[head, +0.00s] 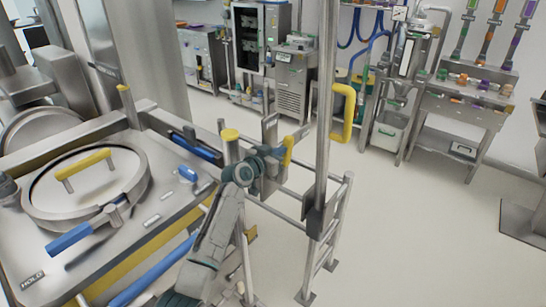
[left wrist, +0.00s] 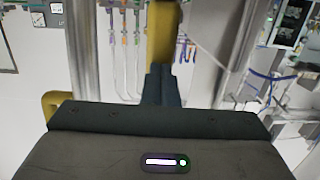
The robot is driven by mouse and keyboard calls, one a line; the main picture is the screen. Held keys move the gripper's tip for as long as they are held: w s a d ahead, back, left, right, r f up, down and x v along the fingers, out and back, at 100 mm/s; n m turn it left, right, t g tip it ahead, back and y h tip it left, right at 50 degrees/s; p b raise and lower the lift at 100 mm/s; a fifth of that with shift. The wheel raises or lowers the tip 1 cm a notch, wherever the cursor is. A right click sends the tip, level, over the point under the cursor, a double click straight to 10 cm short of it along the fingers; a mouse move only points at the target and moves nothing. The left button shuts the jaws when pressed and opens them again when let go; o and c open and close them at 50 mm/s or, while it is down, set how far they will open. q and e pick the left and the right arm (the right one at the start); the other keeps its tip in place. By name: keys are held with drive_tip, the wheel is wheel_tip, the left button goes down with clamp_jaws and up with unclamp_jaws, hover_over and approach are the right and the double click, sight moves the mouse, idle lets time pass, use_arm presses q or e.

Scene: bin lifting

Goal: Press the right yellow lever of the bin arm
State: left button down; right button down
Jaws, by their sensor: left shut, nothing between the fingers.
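In the left wrist view the yellow lever (left wrist: 163,35) stands straight ahead of my left gripper's fingertips (left wrist: 158,72). My left gripper (head: 279,158) is shut with nothing in it, its tips at or very near the lever. I cannot tell whether they touch it. A second yellow-topped lever (head: 230,134) stands on a post just left of the gripper. My right gripper is not in view.
A tall metal pole (head: 325,130) with a yellow loop handle (head: 347,112) stands close right of the gripper. A steel vessel with a round lid (head: 95,190) and blue-handled clamp (head: 75,238) fills the left.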

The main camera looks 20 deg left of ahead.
sight(286, 145)
use_arm(q)
drive_tip(key=w, duration=0.1)
drive_tip(key=w+d+g+p, duration=0.1)
drive_tip(key=w, duration=0.1)
drive_tip(key=w+g, duration=0.1)
drive_tip(key=shift+w+d+r+y, duration=0.15)
drive_tip(key=shift+d+r+y, duration=0.05)
drive_tip(key=shift+d+y, duration=0.2)
drive_tip(key=w+g, duration=0.1)
drive_tip(key=w+d+f+g, duration=0.1)
drive_tip(key=w+f+g+y+p, duration=0.1)
drive_tip(key=w, duration=0.1)
drive_tip(key=shift+d, duration=0.15)
drive_tip(key=w+f+g, duration=0.1)
drive_tip(key=w+d+f+g+y+b, duration=0.1)
drive_tip(key=f+g, duration=0.1)
drive_tip(key=shift+w, duration=0.2)
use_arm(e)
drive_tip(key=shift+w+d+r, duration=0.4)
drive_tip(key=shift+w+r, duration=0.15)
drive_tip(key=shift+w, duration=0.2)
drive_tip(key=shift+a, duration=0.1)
